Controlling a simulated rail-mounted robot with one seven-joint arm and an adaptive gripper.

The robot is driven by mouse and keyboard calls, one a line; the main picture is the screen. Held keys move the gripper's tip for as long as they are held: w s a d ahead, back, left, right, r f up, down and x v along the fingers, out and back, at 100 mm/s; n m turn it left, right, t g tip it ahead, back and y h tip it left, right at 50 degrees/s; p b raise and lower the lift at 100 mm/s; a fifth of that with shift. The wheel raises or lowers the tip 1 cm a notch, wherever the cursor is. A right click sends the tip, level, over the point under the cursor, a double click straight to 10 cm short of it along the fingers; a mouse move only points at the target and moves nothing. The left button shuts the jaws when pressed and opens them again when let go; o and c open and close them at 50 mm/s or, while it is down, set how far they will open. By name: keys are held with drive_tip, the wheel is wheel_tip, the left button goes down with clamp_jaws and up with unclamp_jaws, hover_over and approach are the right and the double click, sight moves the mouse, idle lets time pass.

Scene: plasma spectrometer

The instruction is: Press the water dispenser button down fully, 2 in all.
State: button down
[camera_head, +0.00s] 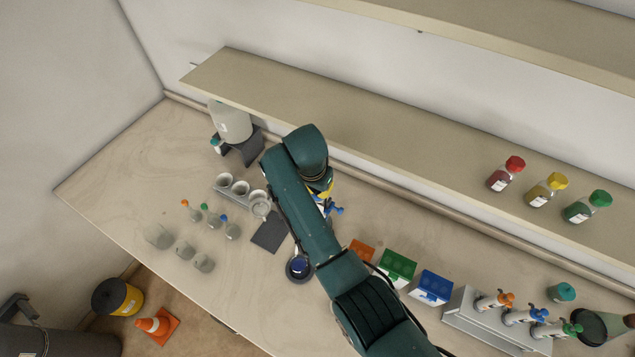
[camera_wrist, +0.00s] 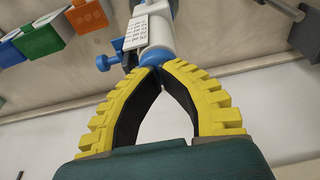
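A white upright device with a printed scale, a blue domed top (camera_wrist: 157,56) and a blue side spout (camera_wrist: 108,61) stands below my gripper; it looks like the water dispenser. In the head view only its blue part (camera_head: 335,208) shows beside my arm. My gripper (camera_wrist: 159,68) has its yellow fingers closed together at the tips, right at the blue domed top. Whether the tips touch it, or how far it is pressed, I cannot tell. In the head view a yellow bit of the gripper (camera_head: 324,190) shows, mostly hidden by my arm.
A translucent jug (camera_head: 231,122) on a dark stand is at the back left. Beakers (camera_head: 259,205) and small flasks (camera_head: 207,217) stand left of my arm. Orange, green (camera_head: 398,266) and blue boxes (camera_head: 432,288) and a pipette rack (camera_head: 480,322) are right. A shelf (camera_head: 400,140) overhangs behind.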

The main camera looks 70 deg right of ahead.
drive_tip(key=shift+r+p, duration=1.1)
drive_tip(key=shift+r, duration=2.5)
wheel_tip(320, 180, up, 5)
drive_tip(key=shift+f, duration=0.1)
